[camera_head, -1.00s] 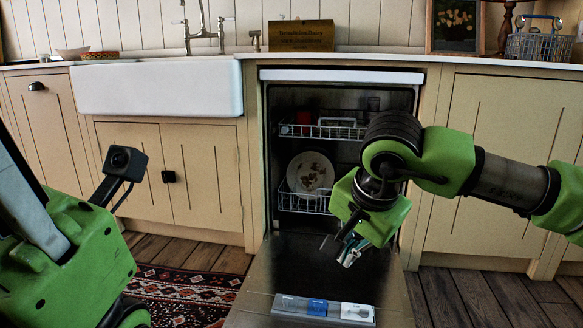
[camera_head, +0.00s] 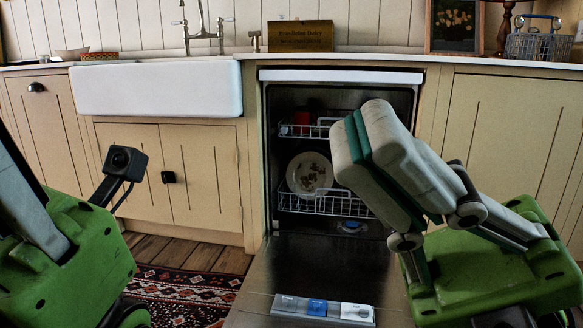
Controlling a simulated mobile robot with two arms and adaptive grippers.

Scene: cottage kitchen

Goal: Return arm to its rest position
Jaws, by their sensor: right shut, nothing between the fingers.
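My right gripper (camera_head: 364,136) is large in the right half of the head view, in front of the open dishwasher (camera_head: 262,180). Its two grey fingers point up and lie together, with nothing between them. Its green body is at the lower right, and the fingers hide the right side of the racks. My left gripper (camera_head: 35,215) is partly in view at the left edge, with its green body and a black camera on a bracket. Its fingertips are out of the picture, so its opening cannot be seen.
The dishwasher door (camera_head: 262,260) is folded down, low in front. A plate (camera_head: 309,173) stands in the lower rack (camera_head: 300,203); a red item (camera_head: 301,118) sits in the upper rack. A white sink (camera_head: 155,88), cabinets and a patterned rug (camera_head: 180,290) lie to the left.

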